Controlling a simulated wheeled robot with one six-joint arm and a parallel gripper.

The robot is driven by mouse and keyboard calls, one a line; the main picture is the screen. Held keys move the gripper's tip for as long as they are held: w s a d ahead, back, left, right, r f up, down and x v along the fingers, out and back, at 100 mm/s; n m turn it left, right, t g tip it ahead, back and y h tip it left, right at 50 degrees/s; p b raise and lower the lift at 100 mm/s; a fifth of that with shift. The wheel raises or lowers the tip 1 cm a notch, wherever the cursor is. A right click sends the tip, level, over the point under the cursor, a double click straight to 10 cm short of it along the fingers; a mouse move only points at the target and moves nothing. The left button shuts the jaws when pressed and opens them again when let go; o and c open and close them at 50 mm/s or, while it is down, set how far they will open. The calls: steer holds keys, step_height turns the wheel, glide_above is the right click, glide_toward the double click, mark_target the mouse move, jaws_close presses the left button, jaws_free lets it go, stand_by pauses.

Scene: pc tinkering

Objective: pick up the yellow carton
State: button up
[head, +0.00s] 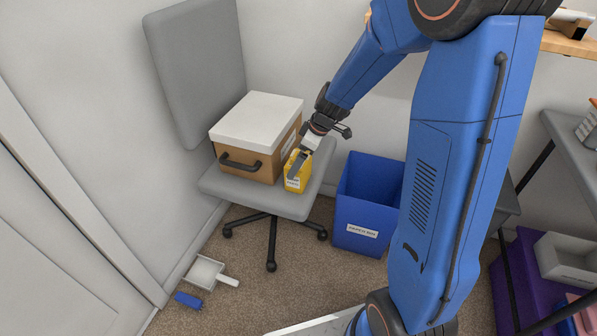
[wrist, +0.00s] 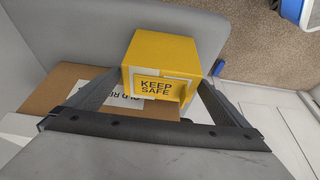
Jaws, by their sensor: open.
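The yellow carton (head: 297,176) sits on the grey chair seat, at the right side of the brown box. In the wrist view the yellow carton (wrist: 165,64) shows a label reading "KEEP SAFE" and lies between my two fingers. My gripper (head: 297,161) is over the carton from above and is open. In the wrist view my gripper (wrist: 153,88) has one finger on each side of the carton. I cannot tell whether either finger touches it.
A brown box (head: 241,161) with a white lid stands right beside the carton on the chair (head: 290,205). A blue bin (head: 362,213) stands on the floor to the right. A dustpan (head: 205,271) and a blue brush (head: 188,300) lie on the carpet.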

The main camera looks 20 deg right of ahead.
steer(key=shift+x, duration=2.6)
steer(key=shift+c, duration=0.6)
steer(key=c, duration=1)
